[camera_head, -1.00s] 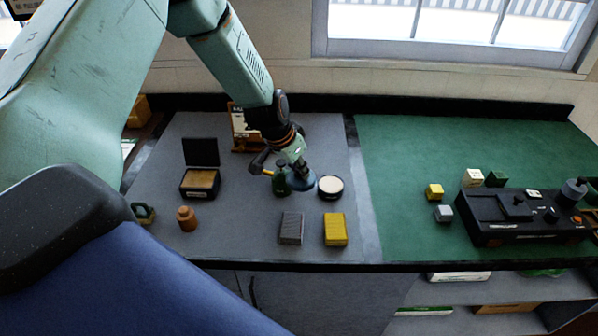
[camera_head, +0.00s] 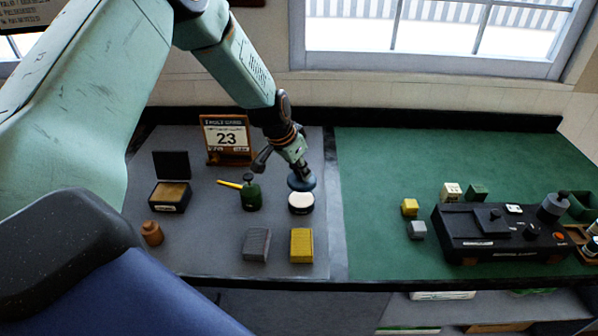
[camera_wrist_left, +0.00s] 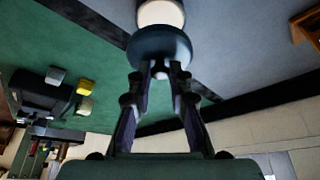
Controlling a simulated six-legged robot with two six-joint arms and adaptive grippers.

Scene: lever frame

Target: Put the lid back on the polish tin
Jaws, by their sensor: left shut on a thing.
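The polish tin (camera_head: 301,203) is a round dark tin with a pale top surface, standing on the grey mat. My left gripper (camera_head: 301,170) is shut on the lid (camera_head: 301,183), a round blue-grey disc. In the head view the lid is over the back edge of the tin and covers part of it. In the left wrist view the gripper (camera_wrist_left: 160,75) holds the lid (camera_wrist_left: 160,45) by its small knob, with the tin's pale top (camera_wrist_left: 161,13) showing just beyond it. I cannot tell whether lid and tin touch. My right gripper is not in view.
A grey block (camera_head: 257,244) and a yellow block (camera_head: 301,245) lie in front. A calendar (camera_head: 227,139) stands behind. The green mat (camera_head: 380,200) has free room at right.

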